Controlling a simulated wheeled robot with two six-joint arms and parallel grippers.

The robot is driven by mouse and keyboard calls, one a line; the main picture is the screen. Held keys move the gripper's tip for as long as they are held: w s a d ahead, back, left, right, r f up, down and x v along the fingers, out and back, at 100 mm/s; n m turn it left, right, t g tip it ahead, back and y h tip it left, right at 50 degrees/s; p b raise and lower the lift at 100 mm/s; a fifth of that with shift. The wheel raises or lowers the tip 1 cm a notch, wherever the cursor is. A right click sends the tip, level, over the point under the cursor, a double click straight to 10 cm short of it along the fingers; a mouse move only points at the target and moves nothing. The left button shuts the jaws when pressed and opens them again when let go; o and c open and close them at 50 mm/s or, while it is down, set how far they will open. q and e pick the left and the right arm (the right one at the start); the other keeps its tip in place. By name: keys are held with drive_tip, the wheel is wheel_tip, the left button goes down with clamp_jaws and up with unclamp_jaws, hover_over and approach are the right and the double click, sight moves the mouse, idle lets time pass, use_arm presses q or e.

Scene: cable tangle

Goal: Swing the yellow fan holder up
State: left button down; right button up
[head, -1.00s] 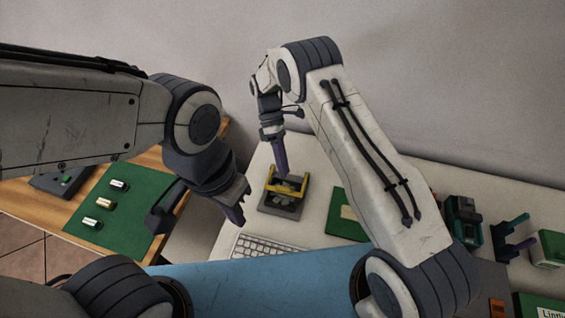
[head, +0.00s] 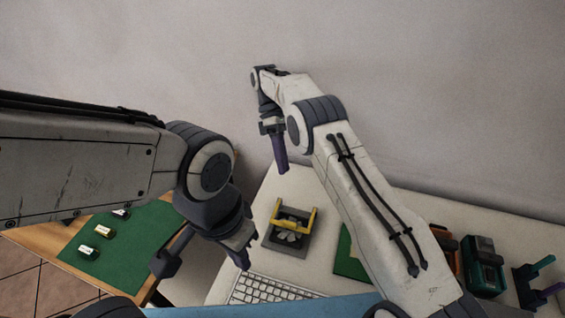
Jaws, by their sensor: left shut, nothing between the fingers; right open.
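The yellow fan holder (head: 294,223) is a U-shaped frame on a dark grey fan unit (head: 284,241) on the pale table. Its two side posts appear to point upward, with the crossbar low between them; its exact angle is hard to tell. My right gripper (head: 281,170) is open, pointing down above and behind the fan unit, clear of it. A purple part extends down from it; I cannot tell its finger gap from this angle. My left gripper (head: 245,264) is shut and empty, left of the fan unit, above the keyboard's left end.
A white keyboard (head: 268,291) lies in front of the fan unit. A green mat (head: 347,258) is to its right, partly behind my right arm. A teal device (head: 484,267) and a tool stand (head: 535,290) are farther right. Another green mat (head: 130,245) holds small cylinders at left.

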idle(0.5)
drive_tip(key=s+a+r+m+t, duration=0.4)
drive_tip(key=s+a+r+t, duration=0.1)
drive_tip(key=s+r, duration=0.7)
drive_tip(key=s+d+f+m+t+y, duration=0.1)
drive_tip(key=s+d+m, duration=0.1)
drive_tip(key=s, duration=0.7)
drive_tip(key=s+d+f+m+t+y, duration=0.1)
drive_tip(key=s+d+t, duration=0.1)
drive_tip(key=s, duration=0.7)
drive_tip(key=shift+d+f+m+y, duration=0.2)
drive_tip(key=shift+d+m+y, duration=0.2)
drive_tip(key=shift+d, duration=0.3)
